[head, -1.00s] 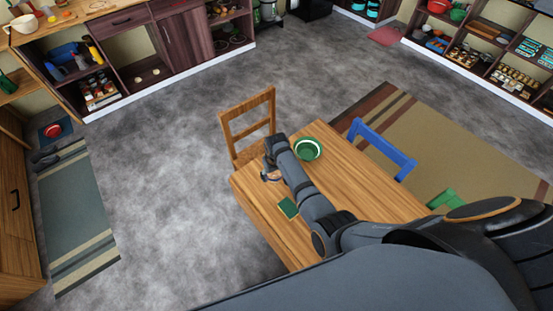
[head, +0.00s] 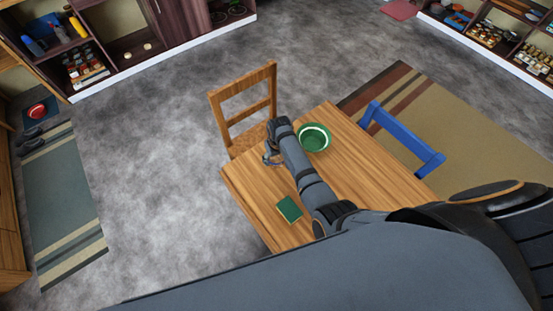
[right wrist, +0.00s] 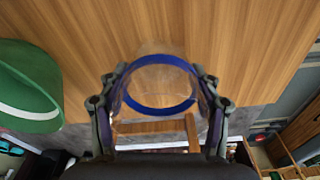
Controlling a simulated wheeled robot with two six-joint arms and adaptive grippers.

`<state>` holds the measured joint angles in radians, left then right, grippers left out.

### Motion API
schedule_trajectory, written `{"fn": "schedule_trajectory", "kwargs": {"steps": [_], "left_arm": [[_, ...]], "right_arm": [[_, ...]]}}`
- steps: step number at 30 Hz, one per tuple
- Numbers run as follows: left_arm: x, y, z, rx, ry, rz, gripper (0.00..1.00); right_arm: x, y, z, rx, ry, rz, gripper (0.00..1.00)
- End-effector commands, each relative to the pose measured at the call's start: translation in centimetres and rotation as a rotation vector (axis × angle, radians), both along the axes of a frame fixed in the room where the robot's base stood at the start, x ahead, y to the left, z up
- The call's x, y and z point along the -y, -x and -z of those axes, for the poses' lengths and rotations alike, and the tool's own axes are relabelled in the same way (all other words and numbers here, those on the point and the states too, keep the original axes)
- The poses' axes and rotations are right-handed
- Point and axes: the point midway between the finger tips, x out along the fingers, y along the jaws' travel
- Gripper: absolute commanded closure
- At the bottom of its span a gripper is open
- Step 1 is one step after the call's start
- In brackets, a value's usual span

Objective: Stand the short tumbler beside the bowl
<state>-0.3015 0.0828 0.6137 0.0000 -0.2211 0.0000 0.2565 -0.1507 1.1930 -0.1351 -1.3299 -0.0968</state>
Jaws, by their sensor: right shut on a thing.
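The short tumbler (right wrist: 160,75) is clear with a blue rim. In the right wrist view it sits between the fingers of my right gripper (right wrist: 161,98), which is shut on it. In the head view my right gripper (head: 270,158) is over the far left part of the table, left of the bowl (head: 314,138), and the tumbler is mostly hidden there. The bowl is green with a white band and stands on the table; it also shows at the left of the right wrist view (right wrist: 30,88), apart from the tumbler. I cannot tell whether the tumbler touches the table. My left gripper is out of view.
The wooden table (head: 375,175) has bare room right of the bowl. A flat green square thing (head: 289,209) lies near its left edge. A wooden chair (head: 242,103) stands at the far left side, a blue chair (head: 402,137) at the right.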

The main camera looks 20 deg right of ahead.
Motion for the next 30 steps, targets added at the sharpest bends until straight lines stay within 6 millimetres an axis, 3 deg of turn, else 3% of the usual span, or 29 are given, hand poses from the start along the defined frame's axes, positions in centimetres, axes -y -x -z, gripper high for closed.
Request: {"fn": "schedule_trajectory", "kwargs": {"steps": [4, 9, 10, 14, 25, 30], "left_arm": [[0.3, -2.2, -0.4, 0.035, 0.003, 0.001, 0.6], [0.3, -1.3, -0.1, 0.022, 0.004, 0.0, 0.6], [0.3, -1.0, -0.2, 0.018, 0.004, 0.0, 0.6], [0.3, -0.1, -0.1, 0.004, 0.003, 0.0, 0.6], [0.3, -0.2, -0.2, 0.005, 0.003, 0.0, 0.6], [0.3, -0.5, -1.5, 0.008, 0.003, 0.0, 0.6]], "right_arm": [[0.0, 0.1, -0.1, -0.003, 0.0, 0.0, 0.74], [0.0, 0.1, 0.4, -0.003, 0.0, 0.0, 0.74], [0.0, 0.1, 0.3, -0.003, 0.0, 0.0, 0.32], [0.0, 0.1, 0.3, -0.003, 0.0, 0.0, 0.15], [0.0, 0.1, 0.2, -0.003, 0.0, 0.0, 0.13], [0.0, 0.2, -1.2, -0.004, 0.001, 0.0, 0.13]]}}
